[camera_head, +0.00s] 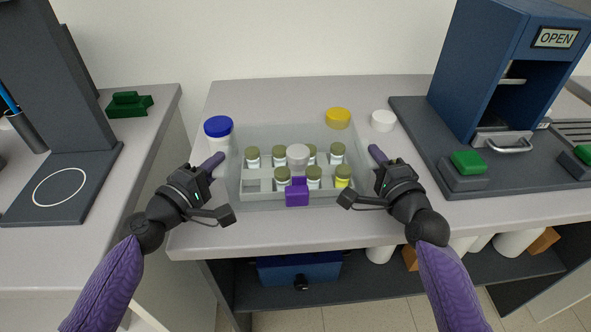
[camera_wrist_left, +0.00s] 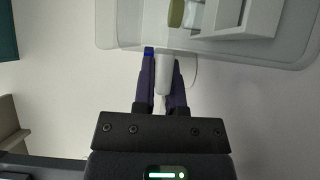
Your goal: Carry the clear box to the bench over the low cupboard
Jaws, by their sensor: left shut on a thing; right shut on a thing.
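The clear box (camera_head: 262,202) is at the front of the middle bench, holding several small vials with olive lids, one round white-topped item (camera_head: 297,154) and a purple clip (camera_head: 297,192) at its front wall. My left gripper (camera_head: 216,162) is at the box's left end, shut on it; in the left wrist view its fingers (camera_wrist_left: 162,85) close around a pale tab at the box's edge (camera_wrist_left: 215,45). My right gripper (camera_head: 377,154) is at the right end, shut on the box. Whether the box touches the bench top cannot be told.
A blue-lidded jar (camera_head: 218,128) stands close to the box's left end. A yellow-lidded jar (camera_head: 338,118) and a white-lidded one (camera_head: 383,120) are behind it. A dark blue machine (camera_head: 480,75) stands at right. A gap separates the left bench (camera_head: 160,110) from the middle bench.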

